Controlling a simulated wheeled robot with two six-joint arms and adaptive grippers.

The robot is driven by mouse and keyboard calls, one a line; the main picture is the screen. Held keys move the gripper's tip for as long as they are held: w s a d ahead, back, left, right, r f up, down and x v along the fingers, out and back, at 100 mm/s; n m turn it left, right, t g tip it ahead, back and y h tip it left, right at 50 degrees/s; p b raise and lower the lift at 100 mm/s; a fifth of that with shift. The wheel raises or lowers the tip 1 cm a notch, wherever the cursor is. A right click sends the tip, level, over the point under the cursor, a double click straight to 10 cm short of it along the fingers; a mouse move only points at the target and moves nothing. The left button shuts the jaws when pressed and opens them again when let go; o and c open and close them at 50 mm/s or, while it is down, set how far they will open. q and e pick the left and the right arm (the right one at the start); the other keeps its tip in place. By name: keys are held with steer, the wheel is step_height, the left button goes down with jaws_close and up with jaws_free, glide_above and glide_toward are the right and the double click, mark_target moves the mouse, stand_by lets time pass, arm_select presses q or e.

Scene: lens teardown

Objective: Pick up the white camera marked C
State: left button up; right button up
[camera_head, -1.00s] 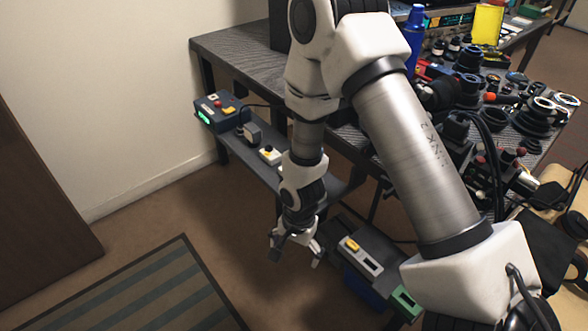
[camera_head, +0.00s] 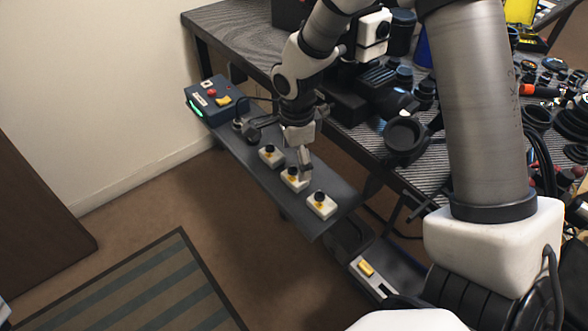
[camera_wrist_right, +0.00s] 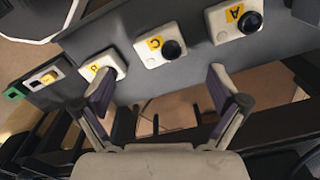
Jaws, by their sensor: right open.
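Three small white cameras with yellow labels and dark lenses stand in a row on a dark narrow shelf. The middle one (camera_head: 289,183) is the white camera whose label looks like C; in the right wrist view it (camera_wrist_right: 147,59) lies just beyond the gap between my fingers. The camera marked A (camera_wrist_right: 222,32) is on its right there, and is the upper-left one (camera_head: 265,158) in the head view. The third camera (camera_wrist_right: 119,63) has a label I cannot read clearly. My right gripper (camera_wrist_right: 160,85) is open and empty, close above the middle camera. My left gripper is not in view.
A control box (camera_head: 212,99) with a red button stands at the shelf's far end. The workbench (camera_head: 230,22) above is crowded with lenses and parts. A lower grey unit with a yellow part (camera_head: 366,268) lies beyond the shelf's near end.

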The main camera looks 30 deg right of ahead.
mark_target(295, 176)
step_height(295, 176, down, 6)
steer(key=shift+w+r+b, duration=0.15)
steer(key=shift+r+b, duration=0.05)
steer(key=shift+b, duration=0.55)
steer(key=shift+a+r, duration=0.1)
steer(key=c, duration=1.1)
steer(key=shift+c, duration=0.2)
steer(key=shift+r, duration=0.1)
